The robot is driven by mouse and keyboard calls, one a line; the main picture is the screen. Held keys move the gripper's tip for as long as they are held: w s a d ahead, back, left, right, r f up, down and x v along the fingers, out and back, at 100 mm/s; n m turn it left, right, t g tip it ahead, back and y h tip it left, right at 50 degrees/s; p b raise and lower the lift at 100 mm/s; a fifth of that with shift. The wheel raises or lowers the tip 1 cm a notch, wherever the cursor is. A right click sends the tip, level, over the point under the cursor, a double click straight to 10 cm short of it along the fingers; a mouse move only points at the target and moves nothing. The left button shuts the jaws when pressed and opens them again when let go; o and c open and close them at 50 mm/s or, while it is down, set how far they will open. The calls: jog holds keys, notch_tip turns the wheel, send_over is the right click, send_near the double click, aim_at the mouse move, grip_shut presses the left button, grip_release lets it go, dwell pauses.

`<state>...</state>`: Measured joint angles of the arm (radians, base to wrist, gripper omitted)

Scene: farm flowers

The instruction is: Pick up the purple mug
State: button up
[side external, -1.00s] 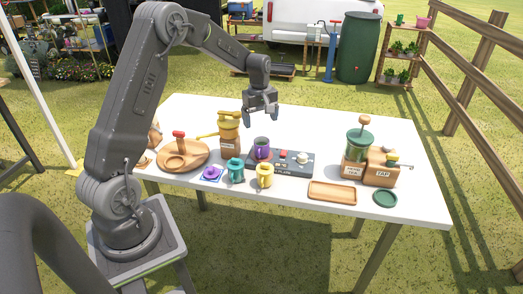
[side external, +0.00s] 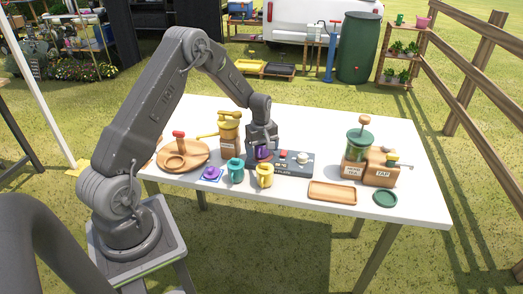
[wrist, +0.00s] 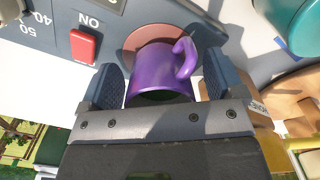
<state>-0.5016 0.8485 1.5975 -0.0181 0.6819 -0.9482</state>
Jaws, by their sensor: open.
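The purple mug (side external: 263,153) stands on the round reddish plate of the dark hot-plate panel (side external: 298,163). In the wrist view the purple mug (wrist: 160,74) lies between the two fingers, its handle towards the upper right. My gripper (side external: 262,147) is lowered around the mug from above and is open. In the wrist view my gripper (wrist: 160,88) has one finger on each side of the mug, with a gap visible at both sides. The mug's upper part is partly hidden by the gripper in the side view.
A teal mug (side external: 236,171) and a yellow mug (side external: 265,176) stand close in front. A honey dispenser (side external: 230,137) is just left of my gripper. A wooden tray (side external: 332,191) and the tap unit (side external: 380,168) are to the right.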

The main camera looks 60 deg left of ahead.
jog(key=c, duration=1.1)
jog(key=shift+r, duration=0.1)
